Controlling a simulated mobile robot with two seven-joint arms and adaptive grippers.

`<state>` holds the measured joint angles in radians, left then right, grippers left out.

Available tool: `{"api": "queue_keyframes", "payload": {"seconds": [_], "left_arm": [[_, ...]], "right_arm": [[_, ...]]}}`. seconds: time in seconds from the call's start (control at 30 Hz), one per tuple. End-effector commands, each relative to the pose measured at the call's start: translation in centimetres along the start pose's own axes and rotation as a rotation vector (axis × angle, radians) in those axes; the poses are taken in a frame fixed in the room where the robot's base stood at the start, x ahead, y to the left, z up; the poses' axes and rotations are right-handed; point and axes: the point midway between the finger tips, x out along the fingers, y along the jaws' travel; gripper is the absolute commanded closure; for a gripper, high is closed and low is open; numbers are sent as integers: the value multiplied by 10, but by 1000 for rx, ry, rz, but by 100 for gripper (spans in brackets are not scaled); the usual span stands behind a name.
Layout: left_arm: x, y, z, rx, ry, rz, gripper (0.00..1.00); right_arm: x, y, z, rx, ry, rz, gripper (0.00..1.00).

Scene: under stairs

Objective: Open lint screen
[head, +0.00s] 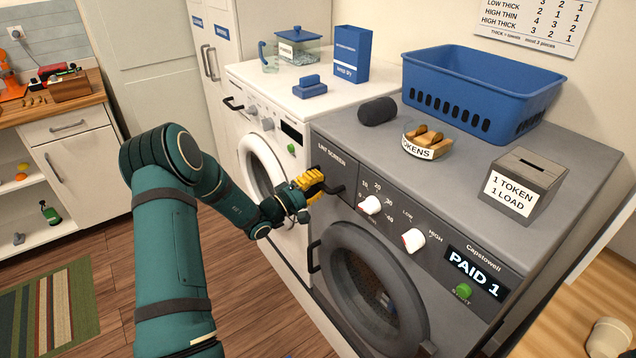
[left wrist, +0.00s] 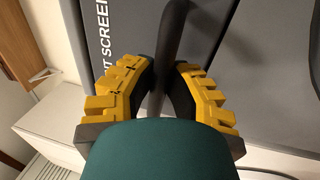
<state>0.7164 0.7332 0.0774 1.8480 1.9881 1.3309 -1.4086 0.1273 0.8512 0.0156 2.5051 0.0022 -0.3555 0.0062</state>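The lint screen (head: 333,157) is a grey panel at the upper left of the grey dryer's front, labelled LINT SCREEN, with a black bar handle (head: 334,189). It looks flush with the front. My left gripper (head: 312,184), with yellow fingers, is at this handle. In the left wrist view the handle (left wrist: 172,40) runs between the two fingers (left wrist: 164,85), which look closed on it with dark pads against both sides. Part of the label also shows there. My right gripper is not in view.
The grey dryer (head: 345,130) carries a blue basket (head: 475,90), a dark cylinder (head: 377,111), a token bowl (head: 420,153) and a token box (head: 523,185). Its display reads PAID 1. Below the panel are knobs and a round door (head: 372,290). A white washer (head: 262,95) stands left.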

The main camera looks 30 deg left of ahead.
Motion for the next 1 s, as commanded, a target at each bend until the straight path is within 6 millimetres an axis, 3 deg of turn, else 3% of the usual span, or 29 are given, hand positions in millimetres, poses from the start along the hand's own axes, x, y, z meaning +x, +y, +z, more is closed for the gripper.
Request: {"api": "queue_keyframes", "payload": {"seconds": [0.27, 0.47, 1.0], "left_arm": [[-2, 0, 0, 0, 1, 0, 100], [-27, 4, -1, 1, 3, -1, 100], [-163, 30, -1, 3, 5, -1, 100]], "right_arm": [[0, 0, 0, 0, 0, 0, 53], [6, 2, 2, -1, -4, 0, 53], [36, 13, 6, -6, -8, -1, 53]]}}
